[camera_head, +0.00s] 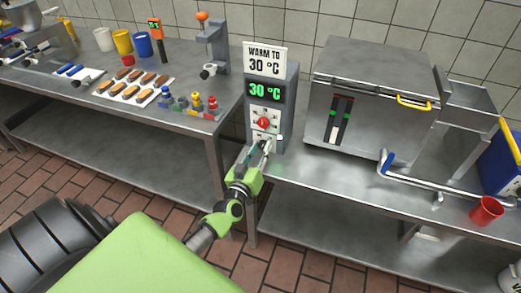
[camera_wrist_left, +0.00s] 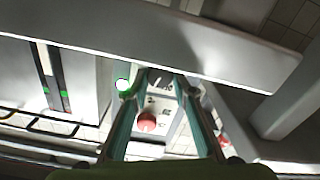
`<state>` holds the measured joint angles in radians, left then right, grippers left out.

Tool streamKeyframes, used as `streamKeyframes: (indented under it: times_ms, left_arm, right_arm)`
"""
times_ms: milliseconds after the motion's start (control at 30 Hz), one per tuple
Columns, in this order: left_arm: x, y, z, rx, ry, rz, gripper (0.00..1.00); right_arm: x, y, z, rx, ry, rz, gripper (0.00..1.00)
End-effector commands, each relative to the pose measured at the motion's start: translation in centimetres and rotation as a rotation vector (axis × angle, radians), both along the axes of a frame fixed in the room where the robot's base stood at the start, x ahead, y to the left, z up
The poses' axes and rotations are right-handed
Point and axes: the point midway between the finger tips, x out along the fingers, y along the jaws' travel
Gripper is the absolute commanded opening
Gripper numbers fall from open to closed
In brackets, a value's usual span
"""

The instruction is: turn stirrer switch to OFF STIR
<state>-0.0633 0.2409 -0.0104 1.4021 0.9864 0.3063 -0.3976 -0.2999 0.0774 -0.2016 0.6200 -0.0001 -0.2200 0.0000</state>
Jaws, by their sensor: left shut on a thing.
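The grey control unit (camera_head: 290,95) stands on the counter, with a sign "WARM TO 30 °C" and a green display reading 30 °C. Its white panel has a red knob (camera_head: 264,122), which also shows in the left wrist view (camera_wrist_left: 147,122). My left gripper (camera_head: 266,146) is at the panel's lower part, below the red knob, shut on the stirrer switch. The fingers mostly hide the switch, and its position cannot be read. My right gripper is not in view.
A steel box machine (camera_head: 365,90) with a yellow handle stands right of the unit. A bent pipe (camera_head: 430,185) and a red cup (camera_head: 486,211) are farther right. Small coloured-top bottles (camera_head: 196,101) and a pastry tray (camera_head: 148,84) lie left.

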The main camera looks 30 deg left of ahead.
Motion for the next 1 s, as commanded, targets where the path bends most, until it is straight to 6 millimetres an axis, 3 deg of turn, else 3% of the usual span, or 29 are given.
streamKeyframes:
  times_ms: [600,1000]
  left_arm:
    - [-0.1,0.1,-0.3,-0.56,-0.134,0.001,0.03]
    - [-0.1,0.2,-0.2,-0.802,-0.192,0.001,0.03]
  right_arm:
    - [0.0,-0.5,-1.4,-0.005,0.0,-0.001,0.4]
    - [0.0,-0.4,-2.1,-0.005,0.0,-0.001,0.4]
